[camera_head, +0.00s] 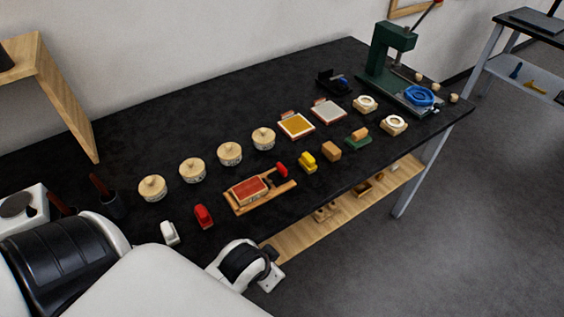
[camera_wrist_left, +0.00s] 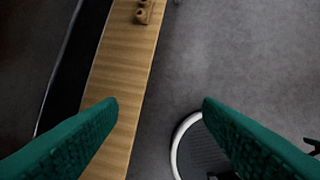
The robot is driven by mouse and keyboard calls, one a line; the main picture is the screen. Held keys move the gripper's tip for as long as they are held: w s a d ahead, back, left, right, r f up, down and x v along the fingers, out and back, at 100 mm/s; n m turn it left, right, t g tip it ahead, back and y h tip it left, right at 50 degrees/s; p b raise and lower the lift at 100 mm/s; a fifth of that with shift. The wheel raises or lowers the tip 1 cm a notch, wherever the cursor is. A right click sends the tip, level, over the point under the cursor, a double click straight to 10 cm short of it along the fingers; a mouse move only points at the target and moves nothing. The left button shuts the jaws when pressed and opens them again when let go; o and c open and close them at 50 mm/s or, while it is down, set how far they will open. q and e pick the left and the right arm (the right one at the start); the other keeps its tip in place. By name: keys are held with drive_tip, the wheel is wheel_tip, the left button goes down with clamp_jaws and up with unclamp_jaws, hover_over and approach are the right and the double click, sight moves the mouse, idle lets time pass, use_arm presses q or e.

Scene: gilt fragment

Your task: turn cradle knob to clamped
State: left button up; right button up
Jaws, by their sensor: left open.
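A wooden cradle (camera_head: 237,208) lies near the front edge of the black table in the head view, with a red-topped block (camera_head: 248,190) in it. A small red piece (camera_head: 281,170) at its right end looks like the knob; its setting is too small to read. My left gripper (camera_wrist_left: 160,103) is open and empty in the left wrist view, its two green fingers wide apart above the floor and lower shelf, off the table's front edge. Its fingers do not show in the head view; only my arm does. My right gripper is not in view.
Several lidded round pots (camera_head: 230,153) stand behind the cradle. White (camera_head: 169,233), red (camera_head: 203,216) and yellow (camera_head: 307,162) small pieces flank it. A green press (camera_head: 389,50) stands at the far right end. A wooden shelf (camera_wrist_left: 122,75) runs below the table.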

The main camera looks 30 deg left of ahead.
use_arm(q)
drive_tip(key=w+d+r+m+t, duration=0.1)
drive_tip(key=w+r+m+t, duration=0.5)
drive_tip(key=w+r+t, duration=1)
drive_tip(key=w+d+r+m+g+h, duration=0.2)
drive_tip(key=d+r+m+g+h, duration=0.2)
drive_tip(key=d+r+m+h, duration=0.6)
drive_tip(key=w+d+r+m+g+h, duration=0.4)
drive_tip(key=m+h, duration=0.4)
drive_tip(key=m, duration=0.5)
drive_tip(key=m+g+y, duration=0.9)
drive_tip(key=g+y, duration=0.4)
drive_tip(key=y, duration=0.5)
hover_over(282, 167)
wheel_tip(282, 167, down, 11)
wheel_tip(282, 167, down, 10)
drive_tip(key=p, duration=0.3)
drive_tip(key=shift+f+p, duration=0.25)
drive_tip(key=shift+p, duration=0.1)
drive_tip(key=shift+f, duration=0.5)
